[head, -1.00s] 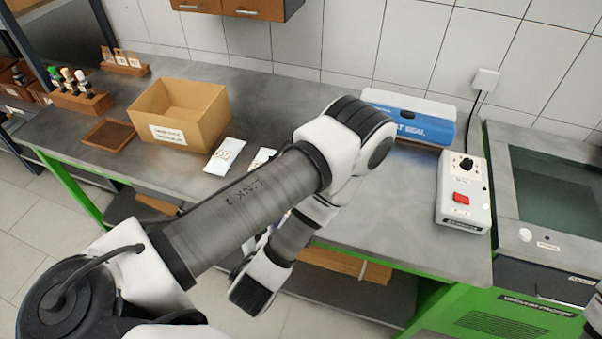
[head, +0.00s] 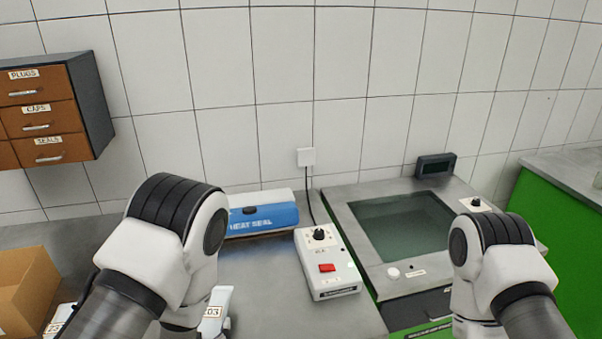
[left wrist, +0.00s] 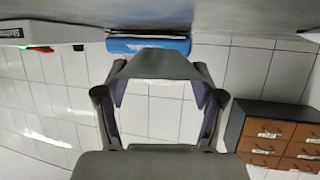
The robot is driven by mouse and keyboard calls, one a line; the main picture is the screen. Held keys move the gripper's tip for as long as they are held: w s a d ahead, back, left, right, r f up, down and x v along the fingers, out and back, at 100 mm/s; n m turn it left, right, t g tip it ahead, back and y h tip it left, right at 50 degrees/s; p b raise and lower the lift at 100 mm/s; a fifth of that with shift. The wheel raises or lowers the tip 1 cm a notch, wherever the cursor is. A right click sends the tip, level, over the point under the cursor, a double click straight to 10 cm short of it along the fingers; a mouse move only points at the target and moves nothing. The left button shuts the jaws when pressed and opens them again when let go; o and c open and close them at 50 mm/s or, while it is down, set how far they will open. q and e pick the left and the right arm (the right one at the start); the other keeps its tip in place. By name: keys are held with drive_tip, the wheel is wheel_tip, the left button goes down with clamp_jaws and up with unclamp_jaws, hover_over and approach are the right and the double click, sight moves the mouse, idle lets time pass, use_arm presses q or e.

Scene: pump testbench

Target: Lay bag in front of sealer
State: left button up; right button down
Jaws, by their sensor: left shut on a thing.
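A white bag (head: 217,305) with a number label shows at the lower middle of the head view, partly hidden by my left arm. My left gripper (left wrist: 155,66) is shut on the bag; the wrist view shows a grey piece spanning its fingers. The bag is in front of the blue and white heat sealer (head: 262,216), apart from it. The sealer also shows in the left wrist view (left wrist: 150,46), upside down. My right arm is at the lower right of the head view, with its gripper out of sight.
A control box (head: 327,264) with a red switch stands right of the sealer. The vacuum machine (head: 405,222) is farther right. A cardboard box (head: 22,290) and another bag (head: 60,318) are at the left. Bare bench lies between sealer and arm.

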use_arm(q)
drive_tip(key=shift+s+f, duration=0.1)
drive_tip(key=shift+f, duration=0.15)
drive_tip(key=shift+s+r, duration=0.1)
idle(0.5)
drive_tip(key=shift+w+a+r+y, duration=0.15)
drive_tip(key=shift+a+r, duration=0.1)
drive_tip(key=shift+r, duration=0.35)
drive_tip(key=shift+w+a+r+y, duration=0.1)
drive_tip(key=shift+a+r+y, duration=0.1)
drive_tip(key=shift+r, duration=0.35)
drive_tip(key=s+a+f+n+y+p, duration=0.2)
drive_tip(key=s+a+p, duration=0.2)
drive_tip(key=s, duration=0.7)
drive_tip(key=shift+s+f, duration=0.15)
drive_tip(key=shift+s, duration=0.25)
drive_tip(key=shift+w+a, duration=0.1)
